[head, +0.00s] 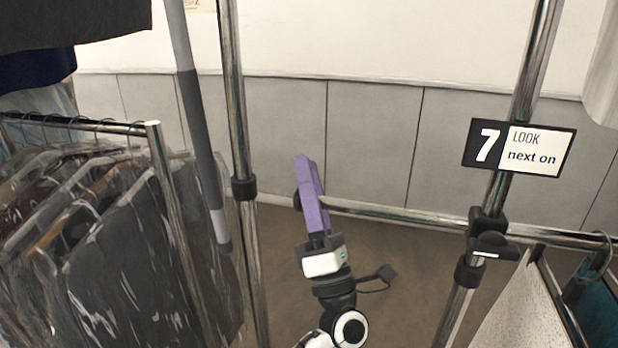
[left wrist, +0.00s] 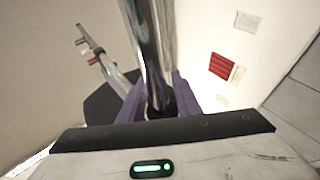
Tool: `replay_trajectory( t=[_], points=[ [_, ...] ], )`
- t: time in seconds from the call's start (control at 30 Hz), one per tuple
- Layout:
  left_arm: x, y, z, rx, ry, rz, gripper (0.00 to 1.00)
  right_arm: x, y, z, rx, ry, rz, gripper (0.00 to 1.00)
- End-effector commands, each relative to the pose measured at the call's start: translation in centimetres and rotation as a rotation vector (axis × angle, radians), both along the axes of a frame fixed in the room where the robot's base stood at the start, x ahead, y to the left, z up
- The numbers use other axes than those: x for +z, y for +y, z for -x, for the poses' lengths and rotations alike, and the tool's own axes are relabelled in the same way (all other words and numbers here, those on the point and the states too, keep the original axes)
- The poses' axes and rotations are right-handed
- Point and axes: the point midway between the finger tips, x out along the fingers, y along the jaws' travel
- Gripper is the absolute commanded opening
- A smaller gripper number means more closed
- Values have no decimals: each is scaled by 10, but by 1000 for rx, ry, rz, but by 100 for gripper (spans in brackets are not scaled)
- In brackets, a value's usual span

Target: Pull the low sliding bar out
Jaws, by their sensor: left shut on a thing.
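The low sliding bar (head: 390,213) is a chrome tube running level from my left gripper, past the right upright, to the right side. Its left end has a black cap, partly hidden behind the purple fingers. My left gripper (head: 311,192) is shut on the bar near that end. In the left wrist view, the purple fingers of my left gripper (left wrist: 158,100) sit on both sides of the chrome bar (left wrist: 147,40), which runs away toward the top. The fingers hide part of the gripped section. My right gripper does not show.
A chrome upright (head: 236,100) with a black collar stands left of my gripper. A right upright (head: 535,60) carries a black clamp (head: 488,232) and a "7 LOOK next on" sign (head: 519,147). Bagged dark garments (head: 130,260) hang at left, pale cloth (head: 520,310) at lower right.

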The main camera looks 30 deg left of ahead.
Motion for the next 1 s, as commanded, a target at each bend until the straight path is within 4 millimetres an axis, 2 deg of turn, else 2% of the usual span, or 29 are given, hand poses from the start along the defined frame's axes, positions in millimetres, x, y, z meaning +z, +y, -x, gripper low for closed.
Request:
replay_trajectory(
  t=[0.13, 0.33, 0.6, 0.63, 1.0],
  points=[
    [-2, 10, 3, 2, 2, 0, 0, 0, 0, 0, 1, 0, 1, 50],
    [-2, 40, 11, 1, 2, 0, 0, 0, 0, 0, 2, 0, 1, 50],
    [-1, 43, 11, 3, 0, 3, 0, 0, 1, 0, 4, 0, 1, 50],
    [-1, 44, 11, 4, 0, 3, 34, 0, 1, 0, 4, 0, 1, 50],
    [-6, 40, 13, 1, 2, 1, 35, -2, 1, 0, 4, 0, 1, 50]
  ],
)
